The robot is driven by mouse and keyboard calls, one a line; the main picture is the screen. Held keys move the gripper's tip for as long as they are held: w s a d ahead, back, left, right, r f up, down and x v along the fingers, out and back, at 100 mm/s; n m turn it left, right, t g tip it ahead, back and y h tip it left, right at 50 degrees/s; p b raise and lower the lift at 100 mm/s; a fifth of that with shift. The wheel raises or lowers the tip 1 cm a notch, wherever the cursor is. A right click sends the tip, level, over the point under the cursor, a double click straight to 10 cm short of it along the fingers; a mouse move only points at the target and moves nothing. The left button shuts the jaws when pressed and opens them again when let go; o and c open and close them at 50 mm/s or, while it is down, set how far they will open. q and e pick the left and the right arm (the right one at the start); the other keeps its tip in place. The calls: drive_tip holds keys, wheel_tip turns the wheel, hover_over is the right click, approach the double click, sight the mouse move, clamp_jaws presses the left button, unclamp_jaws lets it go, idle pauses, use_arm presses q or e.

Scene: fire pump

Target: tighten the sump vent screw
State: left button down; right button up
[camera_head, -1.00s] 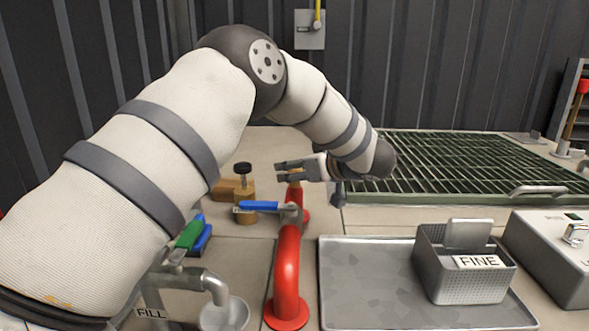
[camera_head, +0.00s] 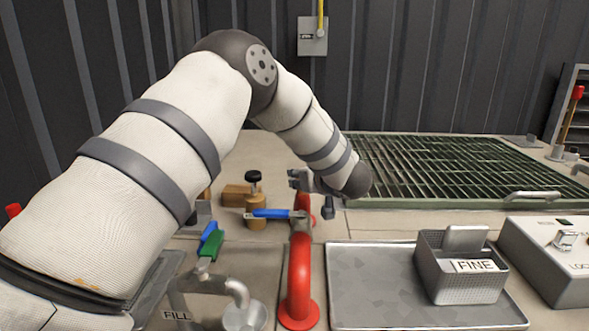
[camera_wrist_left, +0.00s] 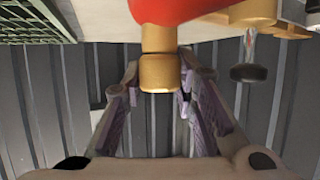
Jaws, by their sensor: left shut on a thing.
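A brass screw-like fitting (camera_wrist_left: 159,73) stands on the red pipe (camera_head: 299,262); the wrist view shows it upside down, hanging from the red part. I take it for the sump vent screw, though no label shows. My left gripper (camera_head: 297,178) is at the top of the pipe. In the left wrist view its fingers (camera_wrist_left: 158,98) flank the brass fitting and are shut on it. In the head view the gripper hides the fitting. My right gripper is not in view.
A blue lever (camera_head: 270,213) crosses beside the red pipe. A black-knobbed brass fitting (camera_head: 255,205) stands to its left. A metal tray (camera_head: 350,290) with a box marked FINE (camera_head: 460,268) lies right. A green grating (camera_head: 450,170) lies behind.

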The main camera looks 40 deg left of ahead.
use_arm(q)
drive_tip(key=shift+r+m+t+h+p, duration=0.3)
drive_tip(key=shift+r+m+t, duration=0.25)
drive_tip(key=shift+t, duration=0.25)
drive_tip(key=shift+f, duration=0.4)
drive_tip(key=c, duration=1.3)
unclamp_jaws()
drive_tip(key=v, duration=1.2)
